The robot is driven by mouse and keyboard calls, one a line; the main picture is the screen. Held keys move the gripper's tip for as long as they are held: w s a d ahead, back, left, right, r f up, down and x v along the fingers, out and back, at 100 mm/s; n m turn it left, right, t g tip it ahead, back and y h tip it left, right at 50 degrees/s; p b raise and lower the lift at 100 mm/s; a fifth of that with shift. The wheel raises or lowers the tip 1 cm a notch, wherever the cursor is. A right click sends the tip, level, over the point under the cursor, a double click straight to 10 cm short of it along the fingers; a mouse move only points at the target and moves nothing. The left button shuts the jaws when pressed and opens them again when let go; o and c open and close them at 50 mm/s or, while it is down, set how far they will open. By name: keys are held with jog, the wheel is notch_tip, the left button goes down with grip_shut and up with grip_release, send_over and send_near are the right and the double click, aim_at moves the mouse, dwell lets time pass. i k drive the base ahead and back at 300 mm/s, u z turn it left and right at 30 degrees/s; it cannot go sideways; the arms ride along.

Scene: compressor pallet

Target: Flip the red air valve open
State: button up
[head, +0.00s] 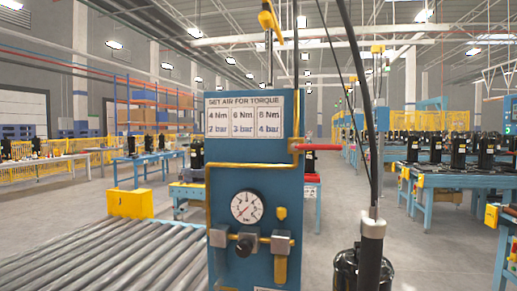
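The red air valve (315,147) shows as a red lever at the right edge of a blue panel (222,235). The lever points right, level, out from a brass-yellow pipe (209,192) that runs across and down the panel. A white round pressure gauge (247,206) sits lower on the panel, with a dark knob (246,244) below it. The gauge reading is too small to tell. A sign (244,116) above lists torque and bar values. My gripper does not show in the head view.
A roller conveyor (110,255) lies at left, with a yellow box (130,204) at its far end. A grey and black tool (372,245) hangs on a cable right of the panel, before a black compressor (346,268). Tables with black compressors stand behind at right.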

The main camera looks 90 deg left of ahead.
aim_at(295, 146)
jog(key=u, duration=1.15)
jog(key=k, duration=0.85)
jog(key=u, duration=0.85)
jog(key=i, duration=0.5)
